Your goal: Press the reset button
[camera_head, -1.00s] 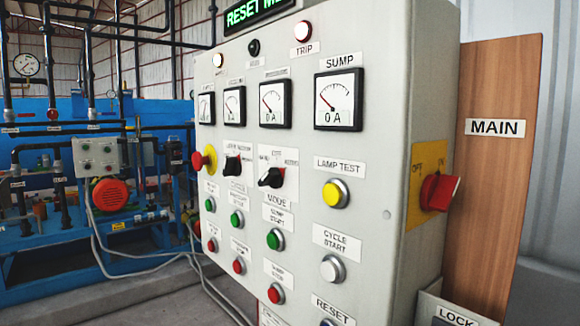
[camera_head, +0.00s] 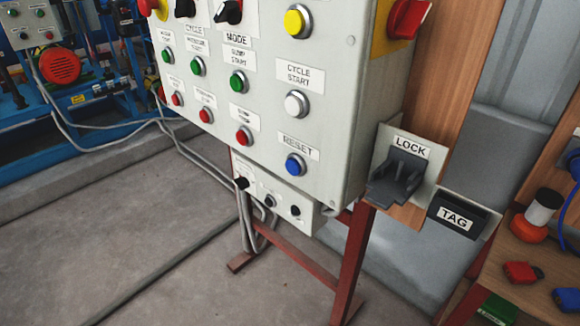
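The reset button (camera_head: 295,165) is a round blue push button in a metal ring. It sits at the bottom right of the grey control panel (camera_head: 335,120), under a white label (camera_head: 298,147) that reads RESET. The white CYCLE START button (camera_head: 296,104) is directly above it. A red button (camera_head: 244,135) is to its left. Nothing covers the reset button. Neither of my grippers shows in the head view.
A grey LOCK holder (camera_head: 397,172) and a black TAG box (camera_head: 457,215) are right of the panel. A bench (camera_head: 505,262) with red and blue padlocks stands at lower right. Red legs (camera_head: 353,262) support the panel. The concrete floor (camera_head: 150,240) at left is mostly clear.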

